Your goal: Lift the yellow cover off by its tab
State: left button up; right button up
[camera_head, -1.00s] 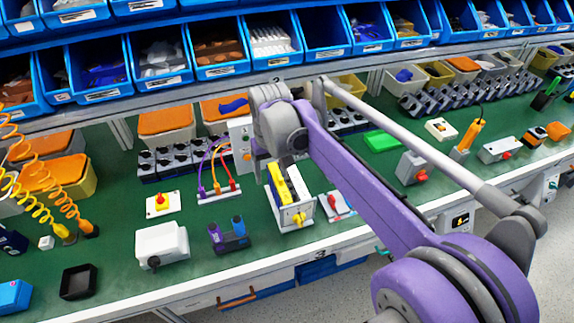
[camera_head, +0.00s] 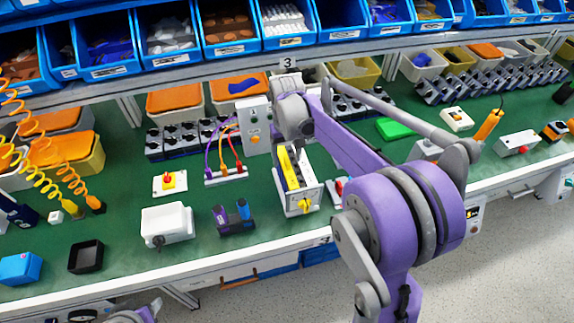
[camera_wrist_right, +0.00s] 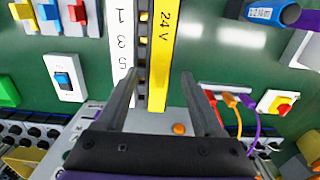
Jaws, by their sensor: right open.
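In the right wrist view the yellow cover (camera_wrist_right: 161,60) shows "24 V" and runs between the fingers of my right gripper (camera_wrist_right: 161,80). The fingers are open, one on each side, with a visible gap to the cover. In the head view my right wrist is just behind the module and its fingers cannot be made out. The cover's tab cannot be clearly told apart. My left gripper is not seen.
A white box (camera_head: 167,224) and a dark block with two blue-topped parts (camera_head: 233,217) stand left of the module. A terminal strip with coloured cables (camera_head: 226,174) is behind left. A green block (camera_head: 399,128) lies farther right. Blue bins line the back.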

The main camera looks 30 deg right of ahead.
notch_tip(320, 180, down, 2)
grip_shut()
dwell(0.5)
notch_tip(320, 180, up, 10)
jog(key=shift+f, duration=0.1)
jog(key=r, duration=0.1)
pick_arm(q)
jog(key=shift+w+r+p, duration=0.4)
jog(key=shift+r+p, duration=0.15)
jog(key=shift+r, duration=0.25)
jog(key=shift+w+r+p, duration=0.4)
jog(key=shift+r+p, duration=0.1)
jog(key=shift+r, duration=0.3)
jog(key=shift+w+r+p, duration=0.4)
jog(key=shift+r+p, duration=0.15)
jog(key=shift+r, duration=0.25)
pick_arm(e)
notch_tip(320, 180, up, 5)
send_over(287, 159)
jog(key=shift+r, duration=0.2)
